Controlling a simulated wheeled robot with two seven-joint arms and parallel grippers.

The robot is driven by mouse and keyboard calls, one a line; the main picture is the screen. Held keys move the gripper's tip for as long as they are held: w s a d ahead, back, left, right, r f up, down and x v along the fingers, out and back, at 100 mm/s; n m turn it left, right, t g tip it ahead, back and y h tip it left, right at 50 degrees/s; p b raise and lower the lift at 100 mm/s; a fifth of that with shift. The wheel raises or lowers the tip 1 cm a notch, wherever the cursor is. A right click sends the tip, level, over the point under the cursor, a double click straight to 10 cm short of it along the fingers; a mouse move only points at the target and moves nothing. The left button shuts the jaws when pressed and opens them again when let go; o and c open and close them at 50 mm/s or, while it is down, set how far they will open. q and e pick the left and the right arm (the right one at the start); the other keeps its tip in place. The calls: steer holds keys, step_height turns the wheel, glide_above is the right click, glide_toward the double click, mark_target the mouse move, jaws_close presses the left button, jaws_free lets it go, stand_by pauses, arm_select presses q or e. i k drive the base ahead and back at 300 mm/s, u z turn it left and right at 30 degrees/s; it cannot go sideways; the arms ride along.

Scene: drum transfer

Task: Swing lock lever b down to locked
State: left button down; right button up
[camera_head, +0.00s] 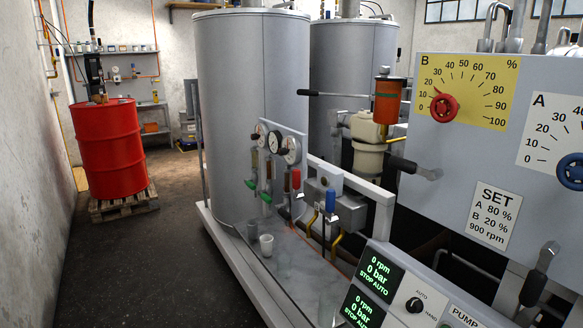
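A grey panel carries a yellow dial plate marked B (465,90) with a red knob (445,107), its pointer near the low end of the scale. Below it at the panel's left edge, a lever with a black grip (403,165) sticks out to the left, roughly level, from a metal end; it appears to be lock lever b, though no label shows on it. A second lever with a black grip (534,288) hangs down at the lower right, below the white plate marked A (552,135). Neither of my grippers is in view.
A white sign (492,215) reads SET A 80 %, B 20 %, 900 rpm. A control box (405,300) with green displays stands in front. Pump parts and an orange cylinder (387,100) stand left of the panel. A red drum (110,150) stands on a pallet (124,204); the floor beside it is clear.

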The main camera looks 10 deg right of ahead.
mark_target(406, 166)
steer(key=i, duration=1.3)
steer(key=z, duration=0.2)
